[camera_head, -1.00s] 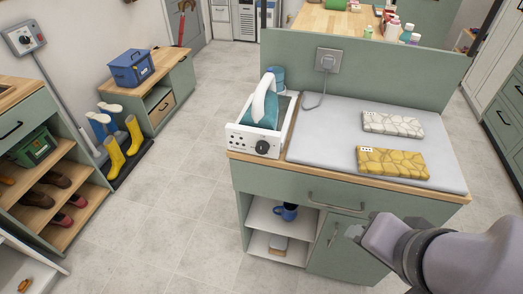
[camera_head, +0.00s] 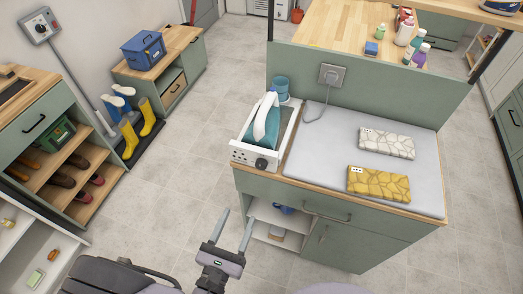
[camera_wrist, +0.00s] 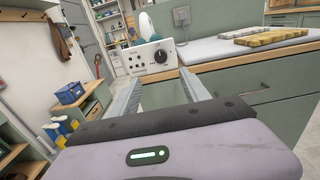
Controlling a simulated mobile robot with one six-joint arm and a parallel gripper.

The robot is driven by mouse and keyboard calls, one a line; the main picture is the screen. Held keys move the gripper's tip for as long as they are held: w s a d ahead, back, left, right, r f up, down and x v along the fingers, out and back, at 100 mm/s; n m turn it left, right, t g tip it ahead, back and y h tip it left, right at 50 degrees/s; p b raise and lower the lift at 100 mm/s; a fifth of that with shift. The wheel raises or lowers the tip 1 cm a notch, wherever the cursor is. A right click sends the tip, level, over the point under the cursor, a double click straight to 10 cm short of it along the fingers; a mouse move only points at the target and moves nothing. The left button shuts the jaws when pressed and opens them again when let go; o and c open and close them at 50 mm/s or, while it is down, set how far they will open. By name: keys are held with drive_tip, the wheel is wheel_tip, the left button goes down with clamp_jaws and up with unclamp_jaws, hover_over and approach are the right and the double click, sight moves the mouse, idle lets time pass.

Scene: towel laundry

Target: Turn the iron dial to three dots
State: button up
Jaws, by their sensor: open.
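The iron station (camera_head: 248,152) is a white box at the left end of the counter. Its front panel has a black dial (camera_head: 262,164) at the right and dot marks at the left. In the wrist view the dial (camera_wrist: 160,56) shows straight ahead, beyond the fingers. A teal and white iron (camera_head: 266,122) rests on the station. My gripper (camera_head: 234,229) is open and empty, in front of and below the station, clear of the dial. In the wrist view my gripper (camera_wrist: 165,92) has its two fingers spread apart. The dial's pointer setting is too small to tell.
A grey ironing pad (camera_head: 330,140) carries folded white (camera_head: 386,143) and yellow (camera_head: 378,183) towels right of the station. A wall socket (camera_head: 329,75) with a cord is behind. Open floor lies left of the counter.

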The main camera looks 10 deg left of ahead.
sight(260, 167)
drive_tip(key=w+b, duration=0.1)
drive_tip(key=w, duration=0.4)
drive_tip(key=w+d+b, duration=0.1)
drive_tip(key=w, duration=1.1)
drive_tip(key=shift+d+b, duration=0.15)
drive_tip(key=shift+b, duration=0.25)
clamp_jaws()
